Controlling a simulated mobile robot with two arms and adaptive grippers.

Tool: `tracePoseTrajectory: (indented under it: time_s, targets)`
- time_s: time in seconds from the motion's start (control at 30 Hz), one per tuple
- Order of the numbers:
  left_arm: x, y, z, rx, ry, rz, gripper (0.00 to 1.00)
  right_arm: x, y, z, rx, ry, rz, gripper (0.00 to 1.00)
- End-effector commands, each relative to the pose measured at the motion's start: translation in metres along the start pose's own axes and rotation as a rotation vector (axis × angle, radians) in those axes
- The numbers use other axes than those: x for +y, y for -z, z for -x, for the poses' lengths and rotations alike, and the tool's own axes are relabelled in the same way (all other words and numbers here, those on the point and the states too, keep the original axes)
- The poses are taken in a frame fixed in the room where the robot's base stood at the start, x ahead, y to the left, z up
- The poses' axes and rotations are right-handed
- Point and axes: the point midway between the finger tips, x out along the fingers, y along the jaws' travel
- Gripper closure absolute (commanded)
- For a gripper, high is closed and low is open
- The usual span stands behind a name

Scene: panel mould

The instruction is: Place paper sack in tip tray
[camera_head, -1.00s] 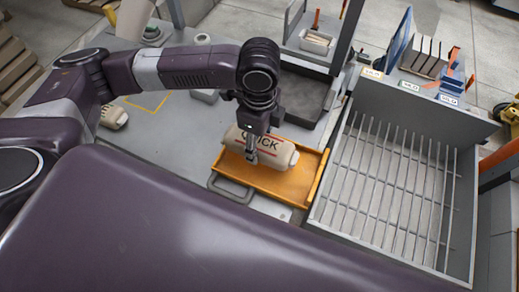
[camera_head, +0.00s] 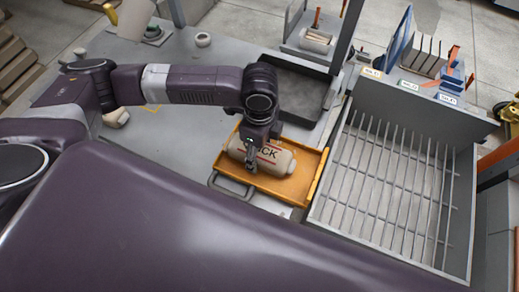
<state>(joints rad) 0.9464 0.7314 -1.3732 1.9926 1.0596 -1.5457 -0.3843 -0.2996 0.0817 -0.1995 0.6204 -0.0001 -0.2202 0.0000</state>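The paper sack (camera_head: 281,160) is a pale beige, rounded bag with dark lettering and a red line. It lies lengthwise in the orange tip tray (camera_head: 313,182), seen in the head view. Its upper left part is hidden by my arm. My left gripper (camera_head: 250,166) is over the sack from above, with its fingers against the sack and seemingly shut on it. Whether the sack's underside rests fully on the tray floor is hidden. My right gripper is not in view.
A grey bin with a metal grate (camera_head: 385,195) stands right of the tray. A dark tray (camera_head: 300,95) lies behind it. A grey handle (camera_head: 232,190) sticks out at the tray's front left. Another pale object (camera_head: 117,117) lies at left, partly under my arm.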

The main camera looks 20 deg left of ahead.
Motion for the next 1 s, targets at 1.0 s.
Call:
tracePoseTrajectory:
  time_s: [1.0]
  targets:
    - [-0.001,0.0,0.111,0.001,0.003,0.0,0.31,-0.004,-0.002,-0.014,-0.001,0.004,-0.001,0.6]
